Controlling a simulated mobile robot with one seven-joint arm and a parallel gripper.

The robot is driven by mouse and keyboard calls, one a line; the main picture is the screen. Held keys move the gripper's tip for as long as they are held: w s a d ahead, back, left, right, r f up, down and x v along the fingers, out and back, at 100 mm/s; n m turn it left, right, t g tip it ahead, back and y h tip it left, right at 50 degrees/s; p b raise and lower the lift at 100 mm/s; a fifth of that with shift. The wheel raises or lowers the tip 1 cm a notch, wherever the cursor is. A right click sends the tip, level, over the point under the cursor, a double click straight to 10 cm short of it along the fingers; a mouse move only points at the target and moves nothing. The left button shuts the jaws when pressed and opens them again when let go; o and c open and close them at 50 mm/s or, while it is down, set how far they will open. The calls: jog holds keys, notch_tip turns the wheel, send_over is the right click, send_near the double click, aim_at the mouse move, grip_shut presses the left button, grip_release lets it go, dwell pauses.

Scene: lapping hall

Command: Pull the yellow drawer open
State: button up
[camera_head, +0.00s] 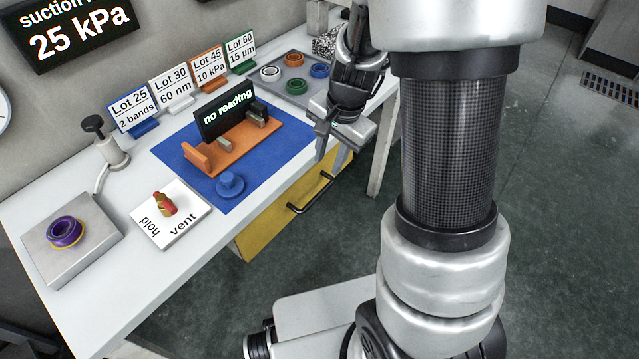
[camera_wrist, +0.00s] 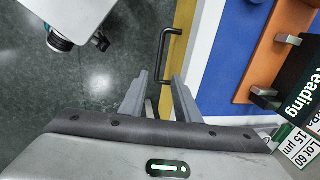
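The yellow drawer (camera_head: 270,226) is under the front edge of the white bench and looks closed, its front about in line with that edge. A black bar handle (camera_head: 311,196) is on its front. In the wrist view the drawer (camera_wrist: 183,16) is a narrow yellow strip beside the bench edge, with the handle (camera_wrist: 166,52) standing out from it. My gripper (camera_head: 334,158) is open and empty, pointing down near the bench's front edge. In the wrist view its fingertips (camera_wrist: 159,76) are apart, with the handle's near end showing between them. I cannot tell the depth gap.
On the white bench (camera_head: 150,275) are a blue mat (camera_head: 205,185) with an orange fixture (camera_head: 240,148), a blue knob-like piece (camera_head: 230,184), a hold/vent plate (camera_head: 170,215), several lot cards and a grey tray (camera_head: 290,92). The floor (camera_head: 330,250) before the drawer looks clear.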

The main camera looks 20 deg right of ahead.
aim_at(319, 195)
jog(key=f+b, duration=0.1)
jog(key=f, duration=0.3)
jog(key=w+a+f+b, duration=0.1)
jog(key=f+b, duration=0.1)
jog(key=f, duration=0.3)
jog(key=w+f+b, duration=0.1)
jog(key=f, duration=0.3)
jog(key=shift+a+f+b, duration=0.25)
jog(key=shift+f+b, duration=0.05)
jog(key=shift+f, duration=0.05)
grip_shut()
